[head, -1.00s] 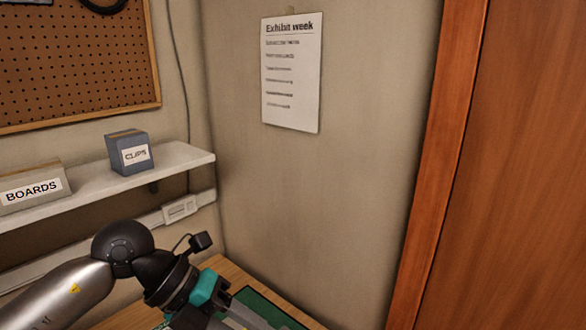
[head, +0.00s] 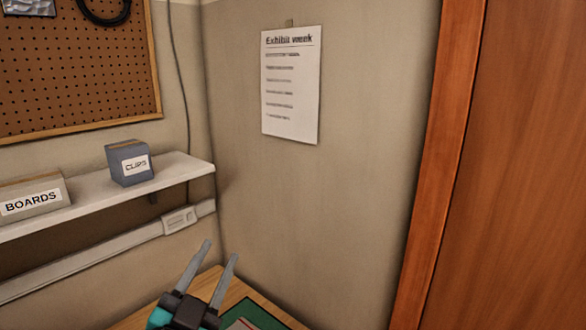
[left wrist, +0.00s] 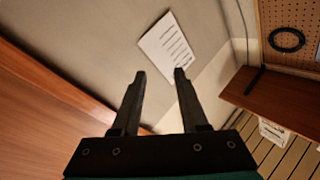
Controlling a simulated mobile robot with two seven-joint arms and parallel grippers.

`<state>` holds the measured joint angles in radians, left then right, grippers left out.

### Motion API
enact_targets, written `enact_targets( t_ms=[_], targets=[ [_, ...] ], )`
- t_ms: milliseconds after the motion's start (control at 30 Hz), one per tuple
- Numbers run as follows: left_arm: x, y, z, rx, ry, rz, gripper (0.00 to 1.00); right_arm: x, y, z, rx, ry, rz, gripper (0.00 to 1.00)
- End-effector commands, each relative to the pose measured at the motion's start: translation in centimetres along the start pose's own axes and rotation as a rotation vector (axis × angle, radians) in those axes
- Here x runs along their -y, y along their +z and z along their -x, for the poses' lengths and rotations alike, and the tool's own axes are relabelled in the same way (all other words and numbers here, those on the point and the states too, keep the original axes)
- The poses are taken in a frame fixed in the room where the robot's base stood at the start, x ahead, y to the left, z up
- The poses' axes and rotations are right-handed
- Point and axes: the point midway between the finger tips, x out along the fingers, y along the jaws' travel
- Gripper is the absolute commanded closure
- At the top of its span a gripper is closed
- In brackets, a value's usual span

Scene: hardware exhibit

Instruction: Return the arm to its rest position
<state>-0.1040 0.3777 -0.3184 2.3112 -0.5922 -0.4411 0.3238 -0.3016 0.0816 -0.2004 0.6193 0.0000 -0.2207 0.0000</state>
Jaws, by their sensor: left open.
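My left gripper (head: 212,266) is at the bottom of the head view, its two grey fingers apart and pointing up toward the wall. It is open, with nothing between the fingers. It is above the wooden table (head: 150,314) in the corner. In the left wrist view its dark fingers (left wrist: 160,76) also stand apart, with bare wall and part of the paper sheet behind them. Most of my left arm is below the head view. My right gripper is in neither view.
A shelf (head: 110,200) holds a CLIPS box (head: 130,163) and a BOARDS box (head: 33,197). A green mat (head: 258,314) lies on the table. An "Exhibit week" sheet (head: 291,85) hangs on the wall. A wooden door (head: 520,170) is at the right.

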Motion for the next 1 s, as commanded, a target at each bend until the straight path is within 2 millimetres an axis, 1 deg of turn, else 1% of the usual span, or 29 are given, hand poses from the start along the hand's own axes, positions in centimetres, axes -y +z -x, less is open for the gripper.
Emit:
enact_targets(
  t_ms=[33,67,100,167,200,267,300,333,367,400,467,500,567,600,733,767,800,967,1000],
  targets=[
    [0.0,2.5,1.0,0.114,-0.014,0.043,0.57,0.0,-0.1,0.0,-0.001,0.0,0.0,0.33],
    [-0.1,4.0,1.7,0.184,-0.019,0.067,0.57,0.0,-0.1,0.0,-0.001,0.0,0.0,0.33],
    [-0.3,6.0,2.7,0.279,-0.022,0.095,0.57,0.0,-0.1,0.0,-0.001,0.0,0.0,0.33],
    [-0.9,8.9,4.7,0.422,-0.018,0.137,0.57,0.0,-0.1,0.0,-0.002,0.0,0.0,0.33],
    [-1.5,10.7,6.2,0.518,-0.01,0.164,0.57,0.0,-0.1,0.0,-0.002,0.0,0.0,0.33],
    [-2.5,13.1,8.7,0.659,0.011,0.202,0.57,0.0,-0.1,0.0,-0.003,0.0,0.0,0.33],
    [-3.2,14.6,10.6,0.752,0.03,0.225,0.57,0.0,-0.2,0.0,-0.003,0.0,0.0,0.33],
    [-3.8,15.5,12.0,0.818,0.047,0.242,0.57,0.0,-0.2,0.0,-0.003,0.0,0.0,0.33],
    [-4.4,16.2,13.3,0.879,0.065,0.258,0.57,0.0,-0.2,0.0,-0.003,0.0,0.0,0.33],
    [-5.2,17.1,15.1,0.956,0.089,0.276,0.57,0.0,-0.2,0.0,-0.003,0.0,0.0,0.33],
    [-6.3,18.0,17.8,1.064,0.129,0.302,0.57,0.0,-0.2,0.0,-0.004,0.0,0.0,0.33],
    [-7.0,18.4,19.4,1.126,0.157,0.317,0.57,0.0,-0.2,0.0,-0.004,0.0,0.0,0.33],
    [-8.0,18.9,21.9,1.215,0.199,0.339,0.57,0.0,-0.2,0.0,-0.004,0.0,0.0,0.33],
    [-8.6,19.0,23.4,1.271,0.228,0.352,0.57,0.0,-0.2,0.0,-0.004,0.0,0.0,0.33],
    [-10.5,18.9,28.3,1.435,0.329,0.395,0.57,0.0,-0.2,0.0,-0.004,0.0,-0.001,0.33],
    [-11.0,19.2,29.1,1.461,0.348,0.4,0.57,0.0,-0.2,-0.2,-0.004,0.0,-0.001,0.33],
    [-11.8,21.0,28.8,1.457,0.344,0.394,0.57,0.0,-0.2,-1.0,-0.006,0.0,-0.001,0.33],
    [-14.6,26.1,29.3,1.471,0.349,0.391,0.57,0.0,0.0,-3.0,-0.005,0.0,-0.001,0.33],
    [-15.3,27.4,29.6,1.475,0.351,0.39,0.57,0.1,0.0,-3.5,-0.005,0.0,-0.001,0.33]
  ],
)
